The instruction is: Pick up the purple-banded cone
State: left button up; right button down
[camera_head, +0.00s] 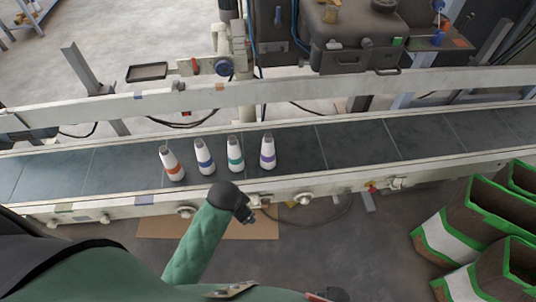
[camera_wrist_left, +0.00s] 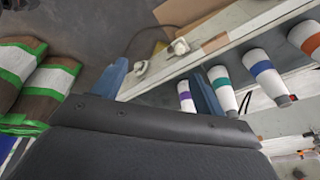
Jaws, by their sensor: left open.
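The purple-banded cone (camera_head: 267,151) stands upright on the conveyor belt, at the right end of a row of white cones. My left gripper (camera_head: 249,217) is below it in the head view, over the belt's near edge, and holds nothing. In the left wrist view the blue fingers (camera_wrist_left: 160,75) are spread apart. The purple-banded cone (camera_wrist_left: 185,95) shows there just left of the right-hand finger, which stands between it and the teal-banded cone (camera_wrist_left: 222,88). My right gripper is not in view.
Teal-banded (camera_head: 235,154), blue-banded (camera_head: 204,156) and orange-banded (camera_head: 171,163) cones stand close by to the left. The belt (camera_head: 400,141) is clear right of the row. Its near rail (camera_head: 330,182) is raised. Brown, green-edged bags (camera_head: 455,236) stand at right.

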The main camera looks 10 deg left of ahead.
pick_arm(q)
jog(key=w+d+f+m, duration=0.25)
jog(key=w+m, duration=0.25)
jog(key=w, duration=0.5)
jog(key=m+g+y, duration=0.1)
jog(key=m+g, duration=0.2)
jog(key=m, duration=0.9)
send_over(268, 135)
jog(key=shift+s+r, duration=0.3)
jog(key=shift+r, duration=0.1)
jog(key=shift+f, duration=0.2)
jog(key=shift+f+p, duration=0.3)
jog(key=shift+f, duration=0.7)
jog(key=shift+f+p, duration=0.2)
jog(key=shift+p, duration=0.1)
jog(key=f+p, duration=0.1)
jog(key=f, duration=0.2)
jog(key=shift+w+f+p, duration=0.1)
jog(key=shift+w+p, duration=0.1)
jog(key=shift+p, duration=0.2)
jog(key=shift+f, duration=0.8)
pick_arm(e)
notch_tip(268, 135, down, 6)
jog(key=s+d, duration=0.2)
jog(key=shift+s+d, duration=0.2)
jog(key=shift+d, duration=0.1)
